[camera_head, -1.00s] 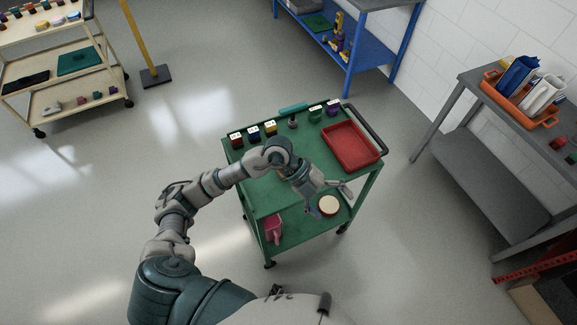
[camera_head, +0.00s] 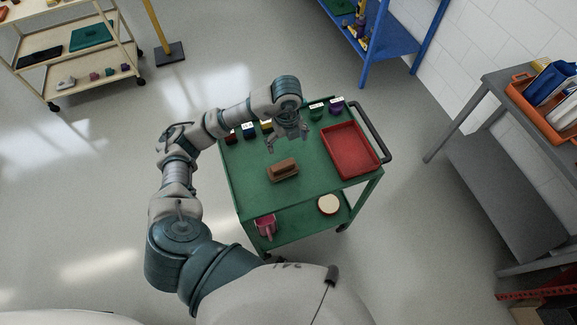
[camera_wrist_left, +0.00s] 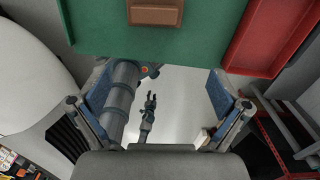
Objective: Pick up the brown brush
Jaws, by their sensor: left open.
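The brown brush (camera_head: 284,168) lies on the bare middle of the green cart's top (camera_head: 318,184). It also shows at the top edge of the left wrist view (camera_wrist_left: 155,13), partly cut off. My left gripper (camera_head: 287,141) is open and empty, apart from the brush and just beyond it in the head view. Its two spread fingers (camera_wrist_left: 162,112) show in the left wrist view with nothing between them. A small dark two-pronged gripper, seemingly my right one (camera_wrist_left: 149,103), shows far below in that view; its opening is unclear.
A red tray (camera_head: 350,150) sits at the right of the cart top, beside the dark handle (camera_head: 371,130). Several labelled coloured items, including a purple one (camera_head: 336,104), line the far edge. A pink item (camera_head: 265,226) and a round cream-topped item (camera_head: 328,204) are on the lower shelf.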

